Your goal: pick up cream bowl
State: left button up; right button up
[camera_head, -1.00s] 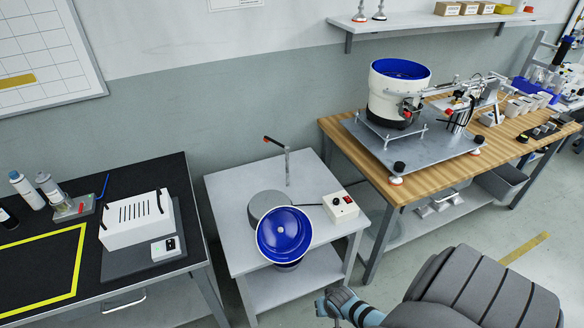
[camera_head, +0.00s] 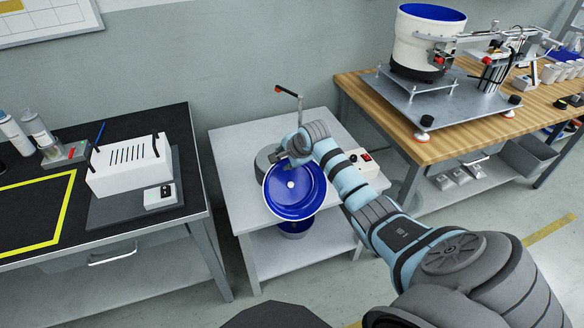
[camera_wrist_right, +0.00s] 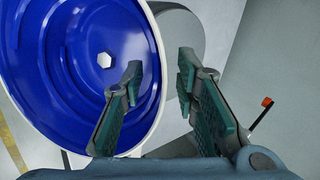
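The cream bowl (camera_head: 292,190) has a blue inside and a pale rim. My right gripper (camera_head: 291,158) is at the bowl's upper edge. Its fingers (camera_wrist_right: 160,78) are open, one in front of the blue inside and one beyond the rim, with the rim between them in that view. I cannot tell whether they touch it. My left gripper is not in view.
On the small table (camera_head: 228,160) are a grey cylinder (camera_head: 266,158), a thin post with a red tip (camera_head: 299,105) and a control box (camera_head: 361,163). A larger white-and-blue feeder (camera_head: 420,45) stands on the wooden bench. A black bench (camera_head: 118,228) is at left.

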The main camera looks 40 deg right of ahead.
jog(key=x, duration=0.2)
jog(key=shift+w+f, duration=0.1)
jog(key=shift+f, duration=0.15)
jog(key=shift+r, duration=0.1)
grip_shut()
jog(key=shift+r, duration=0.1)
